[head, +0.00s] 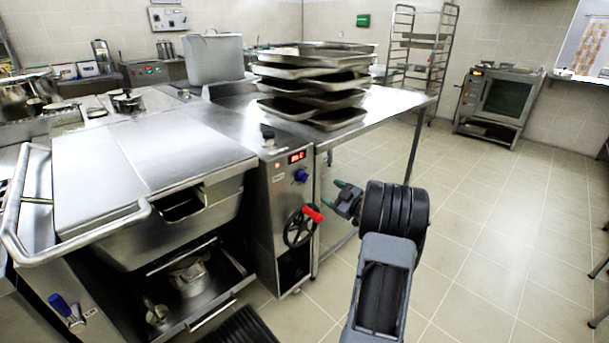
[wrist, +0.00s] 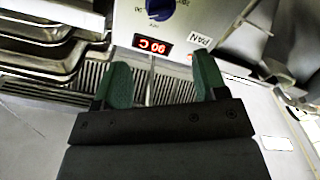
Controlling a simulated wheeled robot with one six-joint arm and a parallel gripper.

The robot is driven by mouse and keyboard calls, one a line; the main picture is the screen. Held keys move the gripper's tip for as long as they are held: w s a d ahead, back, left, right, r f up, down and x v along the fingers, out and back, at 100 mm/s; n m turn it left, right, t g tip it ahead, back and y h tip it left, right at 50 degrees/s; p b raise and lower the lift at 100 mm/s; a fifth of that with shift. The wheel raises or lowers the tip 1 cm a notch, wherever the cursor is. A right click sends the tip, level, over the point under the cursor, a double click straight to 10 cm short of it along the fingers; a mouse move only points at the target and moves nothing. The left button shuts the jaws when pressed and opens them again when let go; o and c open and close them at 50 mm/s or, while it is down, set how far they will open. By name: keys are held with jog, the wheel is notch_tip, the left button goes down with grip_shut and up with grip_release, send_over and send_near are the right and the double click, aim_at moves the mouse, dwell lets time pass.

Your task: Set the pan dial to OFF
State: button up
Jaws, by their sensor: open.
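The pan dial (head: 301,175) is a blue knob on the upper front of the steel control panel (head: 283,195), just below a red lit display (head: 297,156). In the wrist view the dial (wrist: 160,9) is at the top edge and partly cut off, with the red display (wrist: 152,44) and a PAN label (wrist: 200,41) near it. The dial's exact setting is not clear. My gripper (head: 340,196) is open and empty, with green fingertips (wrist: 160,75), apart from the dial and to its right and slightly below in the head view.
Stacked trays (head: 290,107) stand on the steel table (head: 390,100) behind. The large lidded pan (head: 150,150) is left. Open tiled floor (head: 480,230) lies right.

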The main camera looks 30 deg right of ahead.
aim_at(306, 178)
jog(key=w, duration=0.4)
jog(key=w+a+b, duration=0.1)
jog(key=w, duration=0.3)
jog(key=w+a, duration=0.1)
jog(key=w, duration=0.4)
jog(key=shift+a+b, duration=0.2)
jog(key=shift+b, duration=0.2)
jog(key=c, duration=0.9)
